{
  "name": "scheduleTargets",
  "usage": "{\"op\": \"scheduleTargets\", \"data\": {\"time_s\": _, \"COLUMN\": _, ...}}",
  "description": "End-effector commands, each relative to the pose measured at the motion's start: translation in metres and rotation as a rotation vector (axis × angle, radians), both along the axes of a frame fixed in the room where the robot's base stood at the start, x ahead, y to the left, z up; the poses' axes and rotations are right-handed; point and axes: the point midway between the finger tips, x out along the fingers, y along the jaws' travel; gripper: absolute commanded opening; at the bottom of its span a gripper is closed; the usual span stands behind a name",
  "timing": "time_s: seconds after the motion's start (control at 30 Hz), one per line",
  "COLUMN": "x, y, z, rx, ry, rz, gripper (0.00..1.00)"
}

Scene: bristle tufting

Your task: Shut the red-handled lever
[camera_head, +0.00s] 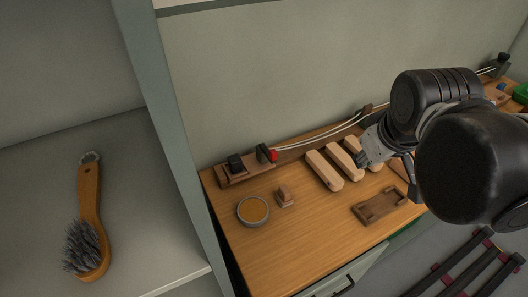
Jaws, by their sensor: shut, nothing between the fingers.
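The red-handled lever (272,155) is small in the head view, at the back left of the wooden bench, by the right end of a wooden block (232,180). A dark part stands beside its red handle. The red part looks raised, but its exact angle is too small to tell. My gripper (364,160) is shut and empty. It is well to the right of the lever, over or beside the pale wooden blocks (324,170). My arm hides part of the bench at the right.
A round dish (253,211) with amber contents and a small brown block (285,196) sit in front of the lever. A brown wooden holder (380,206) lies near the front edge. White cords (318,139) run along the back. A brush (89,220) lies on the left shelf, beyond a partition.

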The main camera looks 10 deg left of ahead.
Motion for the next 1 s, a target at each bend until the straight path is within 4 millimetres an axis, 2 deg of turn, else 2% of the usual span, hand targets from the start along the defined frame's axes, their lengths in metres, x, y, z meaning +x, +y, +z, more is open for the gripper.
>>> {"op": "scheduleTargets", "data": {"time_s": 0.47, "x": 0.061, "y": 0.075, "z": 0.001, "rx": -0.274, "ry": 0.144, "rz": 0.49, "gripper": 0.0}}
{"op": "scheduleTargets", "data": {"time_s": 0.77, "x": 0.092, "y": 0.133, "z": -0.013, "rx": -0.437, "ry": 0.232, "rz": 0.795, "gripper": 0.0}}
{"op": "scheduleTargets", "data": {"time_s": 1.0, "x": 0.11, "y": 0.184, "z": -0.031, "rx": -0.564, "ry": 0.302, "rz": 1.037, "gripper": 0.0}}
